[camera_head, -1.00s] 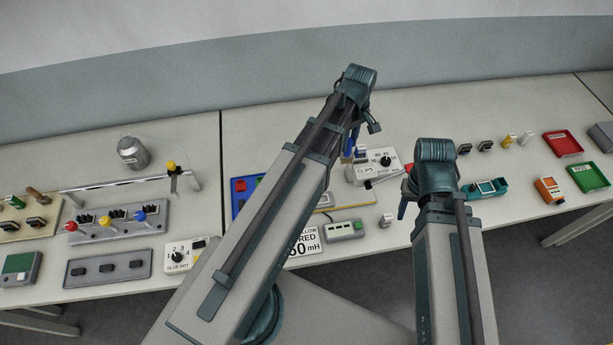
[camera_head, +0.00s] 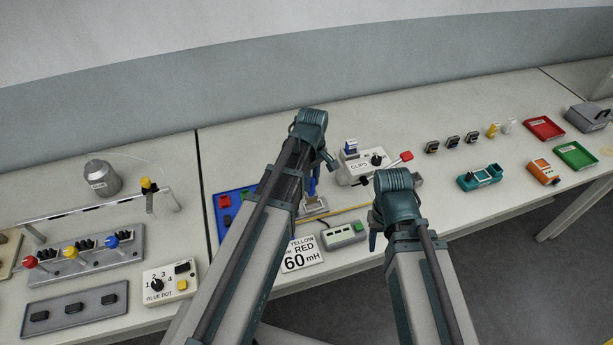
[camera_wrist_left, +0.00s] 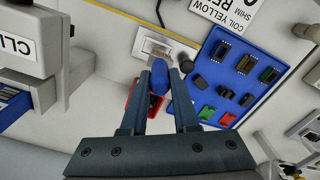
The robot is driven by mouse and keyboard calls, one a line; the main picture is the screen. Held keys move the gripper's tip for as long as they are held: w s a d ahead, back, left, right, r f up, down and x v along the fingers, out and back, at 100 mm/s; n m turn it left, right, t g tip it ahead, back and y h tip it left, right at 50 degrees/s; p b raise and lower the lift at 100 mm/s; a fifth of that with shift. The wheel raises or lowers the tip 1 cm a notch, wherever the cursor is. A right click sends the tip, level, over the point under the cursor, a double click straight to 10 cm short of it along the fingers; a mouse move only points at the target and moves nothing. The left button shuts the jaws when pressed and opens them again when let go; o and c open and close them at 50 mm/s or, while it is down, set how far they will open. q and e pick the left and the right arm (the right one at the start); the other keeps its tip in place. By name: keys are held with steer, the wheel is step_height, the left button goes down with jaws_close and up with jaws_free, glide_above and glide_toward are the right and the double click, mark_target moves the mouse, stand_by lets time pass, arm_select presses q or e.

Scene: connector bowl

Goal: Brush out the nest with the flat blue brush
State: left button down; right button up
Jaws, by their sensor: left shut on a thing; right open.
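The flat blue brush (camera_wrist_left: 158,78) is held between the fingers of my left gripper (camera_wrist_left: 165,72), which is shut on it. In the head view the brush (camera_head: 311,186) shows as a blue upright piece below my left wrist. The nest appears to be the small pale metal block (camera_wrist_left: 163,44) just past the brush tip. It also shows in the head view (camera_head: 314,204). The brush end is over or at its near edge; I cannot tell whether they touch. My right gripper (camera_head: 375,236) is open, apart from the nest, on the right.
A blue tray of small parts (camera_wrist_left: 238,82) lies beside the nest. A red piece (camera_wrist_left: 128,103) is partly hidden behind my left fingers. The CLIPS box (camera_head: 358,168), a green-button box (camera_head: 345,233) and a 60 mH card (camera_head: 302,254) stand close by.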

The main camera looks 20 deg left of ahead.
mark_target(312, 188)
arm_select(q)
step_height(312, 188, up, 6)
steer(key=p, duration=0.5)
steer(key=shift+f, duration=0.2)
steer(key=shift+f, duration=0.15)
step_height(312, 188, down, 7)
steer(key=b, duration=0.7)
steer(key=shift+f+b, duration=0.2)
steer(key=shift+b, duration=0.1)
steer(key=shift+f+b, duration=0.65)
steer(key=shift+b, duration=0.05)
stand_by(0.3)
steer(key=shift+w+d, duration=0.1)
steer(key=shift+w+d+r, duration=0.1)
steer(key=shift+w+d, duration=0.25)
steer(key=shift+d, duration=0.2)
steer(key=shift+s+a, duration=0.15)
steer(key=shift+s+a, duration=0.35)
steer(key=shift+a, duration=0.15)
